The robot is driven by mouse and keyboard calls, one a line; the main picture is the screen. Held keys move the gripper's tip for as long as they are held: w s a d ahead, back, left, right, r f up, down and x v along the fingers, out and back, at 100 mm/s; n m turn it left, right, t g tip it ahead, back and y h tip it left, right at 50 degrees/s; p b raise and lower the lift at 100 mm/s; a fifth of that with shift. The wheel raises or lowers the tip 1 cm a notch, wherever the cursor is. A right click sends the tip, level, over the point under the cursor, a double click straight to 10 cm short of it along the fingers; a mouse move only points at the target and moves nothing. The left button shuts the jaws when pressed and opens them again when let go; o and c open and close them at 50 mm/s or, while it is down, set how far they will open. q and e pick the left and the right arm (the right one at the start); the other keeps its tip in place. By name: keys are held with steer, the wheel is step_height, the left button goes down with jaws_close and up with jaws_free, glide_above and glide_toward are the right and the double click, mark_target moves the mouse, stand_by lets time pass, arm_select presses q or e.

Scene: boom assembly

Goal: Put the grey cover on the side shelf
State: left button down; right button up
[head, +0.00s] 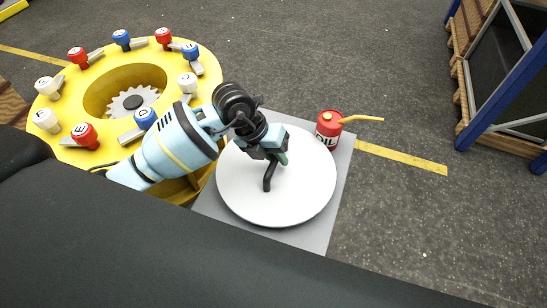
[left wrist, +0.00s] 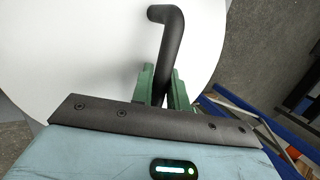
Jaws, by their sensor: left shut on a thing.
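The cover (head: 310,190) is a round, pale disc with a black bent handle (head: 269,178) on its top. It lies over the grey side shelf (head: 344,160) in the head view; whether it touches the shelf cannot be told. My left gripper (head: 278,160) is at the handle, near the middle of the disc. In the left wrist view its green fingers (left wrist: 163,88) are shut on the handle (left wrist: 170,50), with the pale disc (left wrist: 85,50) behind. My right gripper is not in view.
A red oil can (head: 328,126) with a yellow spout stands at the shelf's back right corner, close to the disc. A yellow ring-shaped housing (head: 205,62) with several red, blue and white lettered knobs and a gear (head: 133,101) stands left. A blue-framed rack (head: 480,120) is far right.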

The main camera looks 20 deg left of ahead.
mark_target(279, 169)
arm_select(q)
steer(key=shift+f, duration=1.35)
steer(key=c, duration=1.4)
jaws_free()
steer(key=shift+s+f, duration=0.15)
steer(key=shift+f, duration=0.1)
steer(key=shift+o, duration=0.2)
steer(key=shift+a, duration=0.1)
steer(key=v, duration=1.2)
steer(key=shift+p, duration=0.4)
